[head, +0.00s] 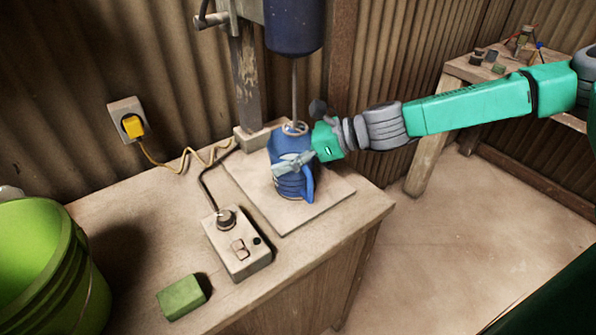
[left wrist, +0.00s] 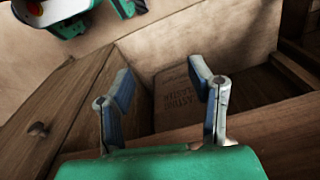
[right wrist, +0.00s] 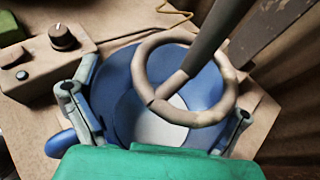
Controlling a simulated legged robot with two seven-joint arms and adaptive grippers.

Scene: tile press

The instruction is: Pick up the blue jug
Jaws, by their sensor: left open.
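The blue jug (head: 286,181) stands upright on a pale board (head: 318,200) on the workbench, its handle towards the front right. My right gripper (head: 292,163) reaches in from the right, with its fingers on either side of the jug. The jug fills the space between these fingers in the right wrist view (right wrist: 155,110); whether they press on it I cannot tell. A mixer rod with a ring (right wrist: 185,78) comes down at the jug's mouth. My left gripper (left wrist: 163,92) is open and empty, outside the head view, above an open wooden compartment.
A mixer motor (head: 294,28) hangs above the jug. A control box (head: 236,243), a green block (head: 181,297) and a green bucket (head: 35,265) stand on the bench to the left. A brown packet (left wrist: 178,88) lies in the compartment below my left gripper.

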